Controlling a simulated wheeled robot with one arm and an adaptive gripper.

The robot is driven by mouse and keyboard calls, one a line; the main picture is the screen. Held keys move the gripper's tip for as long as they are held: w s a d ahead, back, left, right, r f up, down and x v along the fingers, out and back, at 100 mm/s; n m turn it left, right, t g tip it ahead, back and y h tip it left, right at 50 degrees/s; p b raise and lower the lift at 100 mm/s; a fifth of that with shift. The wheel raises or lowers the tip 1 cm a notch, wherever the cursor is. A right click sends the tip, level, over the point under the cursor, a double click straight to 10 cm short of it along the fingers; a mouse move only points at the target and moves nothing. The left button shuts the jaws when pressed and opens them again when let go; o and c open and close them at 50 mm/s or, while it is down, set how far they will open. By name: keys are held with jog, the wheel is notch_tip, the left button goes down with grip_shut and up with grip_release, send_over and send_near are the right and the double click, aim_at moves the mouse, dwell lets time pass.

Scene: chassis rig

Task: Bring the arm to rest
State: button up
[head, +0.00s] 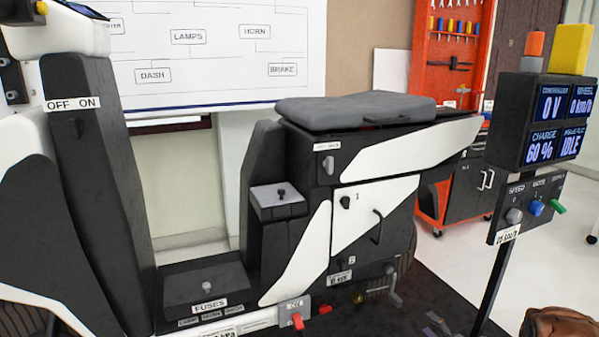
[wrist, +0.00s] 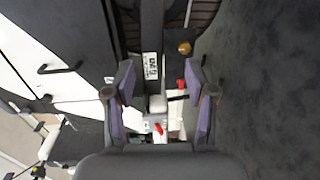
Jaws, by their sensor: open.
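My gripper (wrist: 160,82) shows in the wrist view with its two purple-padded fingers spread wide apart. Nothing is held between them. Beyond the gap I see part of the scooter rig, with a white label (wrist: 150,66) and a red lever (wrist: 158,128). I cannot make out how far the fingers are from these parts. In the head view the black and white scooter rig (head: 372,160) stands in the middle, with its grey seat (head: 355,111) on top. I cannot clearly pick out my gripper there.
A display post (head: 540,120) stands at the right, reading 0 V, 0 km/h, 60 % and IDLE. A red tool cabinet (head: 447,75) and a whiteboard (head: 220,45) stand behind. A brown object (head: 560,322) is cut off at the lower right. Pale floor shows at the right.

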jog(key=s+d+r+m+g+h+p, duration=0.1)
jog(key=d+r+m+g+h+p, duration=0.15)
jog(key=r+p, duration=0.4)
jog(key=s+d+r+m+g+h+p, duration=0.1)
jog(key=d+r+m+g+h+p, duration=0.2)
jog(key=r, duration=0.7)
jog(key=d+r+m+g+h+p, duration=0.1)
jog(key=r+m+h+p, duration=0.3)
jog(key=r, duration=0.5)
jog(key=s+a+r+m+g+h+p, duration=0.1)
jog(key=s+a+r+m+g+p, duration=0.2)
jog(key=s+r, duration=0.35)
jog(key=s+a+r+m+g+p, duration=0.1)
jog(key=s+a+r+m+p, duration=0.15)
jog(key=s+r+p, duration=0.35)
jog(key=s+a+r+m+g+y+p, duration=0.1)
jog(key=s+a+r+p, duration=0.3)
jog(key=s, duration=0.6)
jog(key=s+a+r+m+g+y+p, duration=0.2)
jog(key=s+a+r+m+g+p, duration=0.1)
jog(key=s+a+r, duration=0.5)
jog(key=s+a+r+m+g+y+p, duration=0.1)
jog(key=s+a+r+m+g+p, duration=0.2)
jog(key=s, duration=1)
jog(key=a+r+p, duration=0.2)
jog(key=a+r, duration=0.2)
jog(key=a, duration=0.2)
jog(key=shift+a+p, duration=0.2)
jog(key=shift+p, duration=0.1)
